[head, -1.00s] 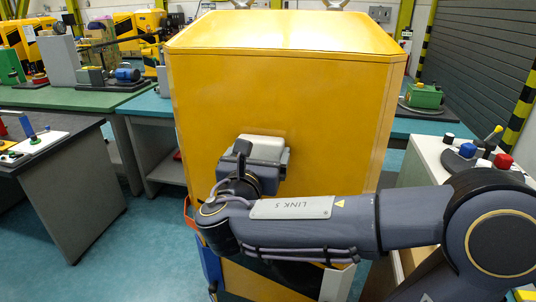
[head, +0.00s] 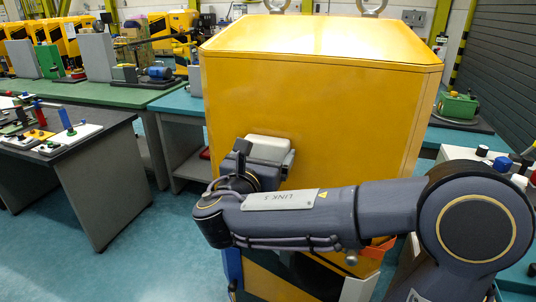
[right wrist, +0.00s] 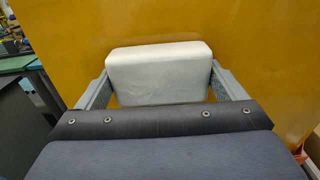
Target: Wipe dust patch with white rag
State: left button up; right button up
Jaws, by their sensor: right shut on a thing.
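The white rag (head: 269,148) is a pale, rounded block held at the front face of the tall yellow cabinet (head: 320,110). My right gripper (head: 266,158) is shut on it. In the right wrist view the rag (right wrist: 160,72) sits between the two grey fingers, with its far side toward the yellow panel; whether it touches the panel cannot be told. No dust patch can be clearly made out; the panel around the rag looks plain yellow, and the part behind rag and gripper is hidden. My left gripper is not in view.
A dark-topped table (head: 75,140) with switch boards stands at the left. A green bench (head: 100,95) with machines is behind it. A control box with coloured knobs (head: 500,163) is at the right, partly behind my right arm. Blue floor is clear at the lower left.

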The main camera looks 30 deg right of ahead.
jog(key=shift+a, duration=0.1)
jog(key=shift+s+a, duration=0.15)
jog(key=shift+a, duration=0.05)
jog(key=shift+v, duration=2.6)
jog(key=shift+s, duration=0.1)
jog(key=v, duration=0.3)
jog(key=shift+p, duration=0.3)
jog(key=shift+d, duration=0.15)
jog(key=p+x, duration=0.1)
jog(key=x, duration=0.3)
jog(key=shift+x, duration=1.35)
